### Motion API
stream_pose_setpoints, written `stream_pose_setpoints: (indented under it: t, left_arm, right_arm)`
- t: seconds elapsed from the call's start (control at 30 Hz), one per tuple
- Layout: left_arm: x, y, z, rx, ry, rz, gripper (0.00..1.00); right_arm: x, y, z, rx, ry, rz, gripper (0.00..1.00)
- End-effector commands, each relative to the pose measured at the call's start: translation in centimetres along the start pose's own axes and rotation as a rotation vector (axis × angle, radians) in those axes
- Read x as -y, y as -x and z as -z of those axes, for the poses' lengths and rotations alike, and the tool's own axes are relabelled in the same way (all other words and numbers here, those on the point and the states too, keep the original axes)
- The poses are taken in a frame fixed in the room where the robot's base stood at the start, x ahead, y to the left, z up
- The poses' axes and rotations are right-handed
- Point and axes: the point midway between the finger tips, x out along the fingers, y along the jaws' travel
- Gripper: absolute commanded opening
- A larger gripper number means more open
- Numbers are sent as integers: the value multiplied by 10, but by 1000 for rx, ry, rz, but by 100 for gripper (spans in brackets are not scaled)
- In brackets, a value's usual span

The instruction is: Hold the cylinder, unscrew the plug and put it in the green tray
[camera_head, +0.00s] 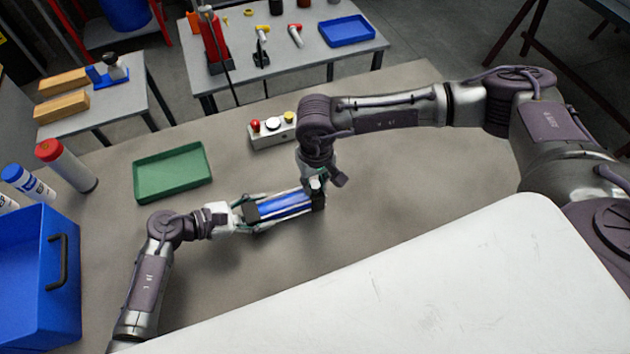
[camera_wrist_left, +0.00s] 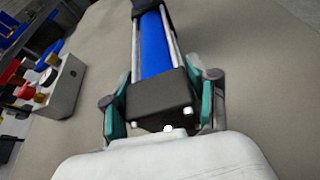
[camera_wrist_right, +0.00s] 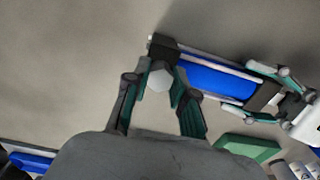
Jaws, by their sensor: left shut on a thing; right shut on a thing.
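The blue cylinder (camera_head: 284,206) with black end blocks and silver rods lies on the grey table. My left gripper (camera_head: 250,212) is shut on the cylinder's near black end block, with a teal pad on either side in the left wrist view (camera_wrist_left: 161,95). My right gripper (camera_head: 315,182) is over the cylinder's far end. In the right wrist view it is shut on the pale hexagonal plug (camera_wrist_right: 160,79), beside the black end block. Whether the plug's thread is still in the block cannot be told. The green tray (camera_head: 172,173) is empty, left of and behind the cylinder.
A control box (camera_head: 272,130) with coloured buttons stands behind the cylinder. A red-capped bottle (camera_head: 66,165), a blue-capped bottle (camera_head: 27,183) and a blue crate (camera_head: 35,280) are at the left. The table between tray and cylinder is clear.

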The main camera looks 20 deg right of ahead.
Motion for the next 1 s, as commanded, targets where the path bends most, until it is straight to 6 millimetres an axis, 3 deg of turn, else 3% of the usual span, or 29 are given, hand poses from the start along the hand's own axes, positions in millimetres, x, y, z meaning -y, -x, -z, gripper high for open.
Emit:
stream_pose_setpoints:
  t: [0.67, 1.0]
  left_arm:
    - [0, 0, 3, -6, -1, -2, 0]
    - [0, 0, 3, -8, -1, -3, 0]
  right_arm:
    - [1, -1, -2, 4, 11, 1, 0]
    - [1, 11, 0, 0, 10, 1, 0]
